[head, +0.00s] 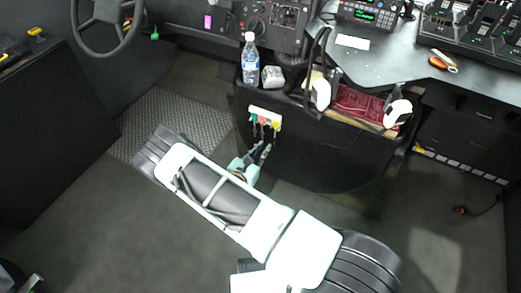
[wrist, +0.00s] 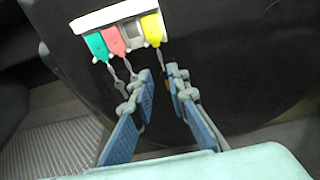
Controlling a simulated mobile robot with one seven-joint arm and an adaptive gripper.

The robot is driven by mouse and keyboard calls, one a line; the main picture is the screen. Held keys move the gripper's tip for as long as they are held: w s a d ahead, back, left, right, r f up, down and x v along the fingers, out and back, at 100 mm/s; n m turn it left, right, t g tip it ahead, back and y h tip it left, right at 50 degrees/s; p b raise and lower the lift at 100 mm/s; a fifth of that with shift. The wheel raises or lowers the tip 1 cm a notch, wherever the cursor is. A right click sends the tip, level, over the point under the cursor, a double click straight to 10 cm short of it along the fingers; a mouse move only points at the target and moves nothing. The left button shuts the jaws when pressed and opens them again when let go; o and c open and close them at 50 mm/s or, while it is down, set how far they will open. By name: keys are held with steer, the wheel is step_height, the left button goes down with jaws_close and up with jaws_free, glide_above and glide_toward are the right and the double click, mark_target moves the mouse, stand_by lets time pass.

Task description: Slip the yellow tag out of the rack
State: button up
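The yellow tag (wrist: 152,29) hangs in the right end of a white rack (wrist: 127,12) in the wrist view, with a cord or chain below it. A pink-red tag (wrist: 113,40) and a green tag (wrist: 96,46) hang to its left, with an empty-looking slot between the red and yellow ones. In the head view the rack (head: 265,112) is on the dark console side, with the yellow tag (head: 276,125) at its right. My gripper (wrist: 158,76) is open, its blue-grey fingers apart below the tags. The yellow tag's hanging cord reaches down near the right finger; contact cannot be told.
A steering wheel (head: 105,25) is at upper left. The floor left of the console is clear.

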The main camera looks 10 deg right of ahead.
mark_target(275, 133)
steer(key=shift+b+x, duration=1.65)
steer(key=shift+x, duration=2.8)
jaws_close()
